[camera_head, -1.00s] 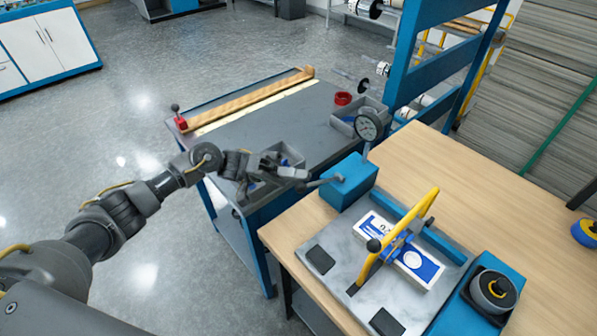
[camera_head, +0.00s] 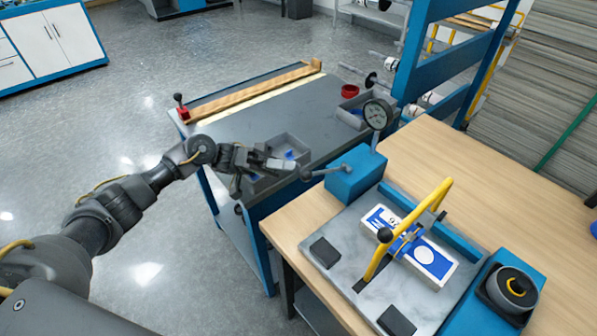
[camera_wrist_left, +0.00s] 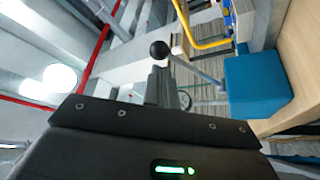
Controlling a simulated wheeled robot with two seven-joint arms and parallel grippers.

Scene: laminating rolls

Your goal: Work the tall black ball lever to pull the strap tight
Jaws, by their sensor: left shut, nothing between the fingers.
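A lever with a black ball end (camera_head: 306,174) sticks out to the left of a blue box (camera_head: 350,181) on the wooden bench, its grey rod almost level. In the left wrist view the ball (camera_wrist_left: 160,50) shows just beyond my fingertips, its rod running to the blue box (camera_wrist_left: 255,92). My left gripper (camera_head: 292,165) is shut and empty, just left of the ball; whether they touch I cannot tell. In the wrist view its fingers (camera_wrist_left: 158,86) are together. A white and blue pack (camera_head: 428,260) lies on a grey plate under a yellow arch (camera_head: 410,228). The right gripper is out of view.
A round gauge (camera_head: 377,114) stands behind the blue box. A second black ball (camera_head: 385,235) sits by the yellow arch. A black reel (camera_head: 511,289) is at the front right. A grey-topped table (camera_head: 262,121) with an open grey bin stands behind my gripper. The bench's back right is clear.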

